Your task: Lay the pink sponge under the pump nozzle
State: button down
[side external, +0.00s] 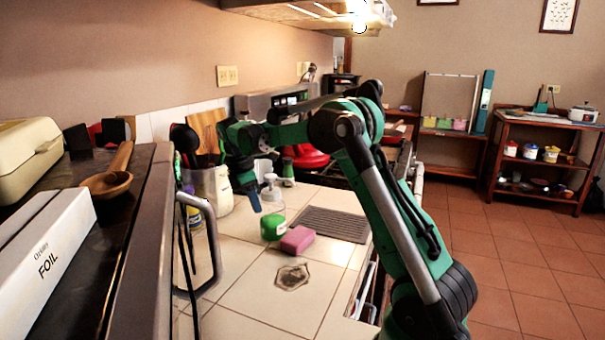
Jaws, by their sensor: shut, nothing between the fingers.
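The pink sponge (297,239) lies on the tiled counter, close to the right front of the pump bottle. The pump bottle (273,224) is clear with green liquid in its lower part and stands upright. Its white pump head (270,184) is at the top; which way the nozzle points is hard to tell. My gripper (255,207) is shut and empty, pointing down, just left of the pump bottle and above the counter. The sponge is apart from my gripper.
A grey ribbed mat (330,223) lies behind the sponge. A utensil container (214,188) stands left of my gripper, and a small green bottle (288,171) stands behind the pump. A dark-ringed patch (292,277) marks the counter in front. The tiles around it are clear.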

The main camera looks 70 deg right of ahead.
jog(key=s+a+r+m+t+y, duration=0.1)
jog(key=s+a+m+t, duration=0.35)
jog(key=a, duration=0.65)
jog(key=s+a+r+m+t+y, duration=0.1)
jog(key=s+a+m+t, duration=0.35)
jog(key=a, duration=0.55)
notch_tip(320, 180, up, 5)
jog(key=m+g, duration=0.7)
jog(key=m, duration=1.3)
send_over(284, 257)
jog(key=a, duration=0.4)
jog(key=f, duration=1.8)
jog(key=shift+w, duration=0.4)
jog(key=d, duration=0.3)
jog(key=shift+s+d+f, duration=0.1)
jog(key=shift+s+f, duration=0.05)
jog(key=shift+s, duration=0.1)
jog(key=shift+s+d, duration=0.1)
jog(key=shift+d, duration=0.3)
